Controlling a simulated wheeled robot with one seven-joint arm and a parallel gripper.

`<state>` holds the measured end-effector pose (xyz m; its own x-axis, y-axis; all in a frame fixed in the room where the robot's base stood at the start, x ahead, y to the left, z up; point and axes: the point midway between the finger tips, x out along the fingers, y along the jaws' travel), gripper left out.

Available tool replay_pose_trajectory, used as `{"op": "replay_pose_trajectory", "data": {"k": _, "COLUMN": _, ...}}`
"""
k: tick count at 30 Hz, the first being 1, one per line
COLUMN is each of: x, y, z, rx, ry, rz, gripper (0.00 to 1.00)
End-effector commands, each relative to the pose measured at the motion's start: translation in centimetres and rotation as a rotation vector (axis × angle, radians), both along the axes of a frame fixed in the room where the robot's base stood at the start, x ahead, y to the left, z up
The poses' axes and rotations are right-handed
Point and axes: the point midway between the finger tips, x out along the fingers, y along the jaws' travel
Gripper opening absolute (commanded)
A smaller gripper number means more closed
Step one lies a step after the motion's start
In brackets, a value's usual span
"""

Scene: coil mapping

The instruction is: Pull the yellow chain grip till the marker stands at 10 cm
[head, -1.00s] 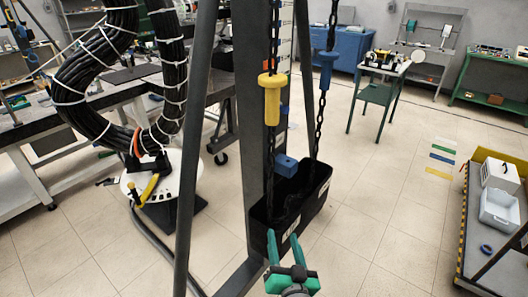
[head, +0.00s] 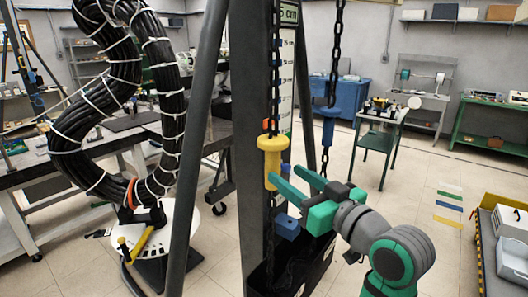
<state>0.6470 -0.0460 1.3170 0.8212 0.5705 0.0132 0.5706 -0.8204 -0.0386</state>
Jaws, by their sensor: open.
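The yellow chain grip (head: 272,144) hangs on the left dark chain in front of the grey column. My gripper (head: 283,173) is open, its two green fingers pointing left at the lower body of the yellow grip. The near fingertip overlaps the grip in the picture; I cannot tell whether it touches. A white scale board (head: 288,75) with a "cm" label stands behind the chain, partly hidden by the column. I cannot make out the marker's reading.
A blue chain grip (head: 328,122) hangs on the right chain. A blue block (head: 287,227) is below the yellow grip, above a black bin (head: 318,268). A grey frame leg (head: 199,130) stands left.

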Motion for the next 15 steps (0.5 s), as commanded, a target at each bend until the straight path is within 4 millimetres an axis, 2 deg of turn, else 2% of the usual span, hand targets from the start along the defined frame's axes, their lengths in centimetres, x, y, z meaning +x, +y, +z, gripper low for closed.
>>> {"op": "replay_pose_trajectory", "data": {"k": 3, "x": -0.5, "y": 0.0, "z": 1.4, "rx": -0.031, "ry": -0.01, "rz": 0.016, "gripper": 0.47}}
{"op": "replay_pose_trajectory", "data": {"k": 7, "x": -0.3, "y": 0.5, "z": 1.8, "rx": -0.04, "ry": -0.011, "rz": 0.024, "gripper": 0.47}}
{"op": "replay_pose_trajectory", "data": {"k": 11, "x": 0.9, "y": 1.4, "z": 1.8, "rx": -0.041, "ry": -0.01, "rz": 0.025, "gripper": 0.47}}
{"op": "replay_pose_trajectory", "data": {"k": 15, "x": 2.9, "y": 2.9, "z": 1.7, "rx": -0.039, "ry": -0.009, "rz": 0.027, "gripper": 0.47}}
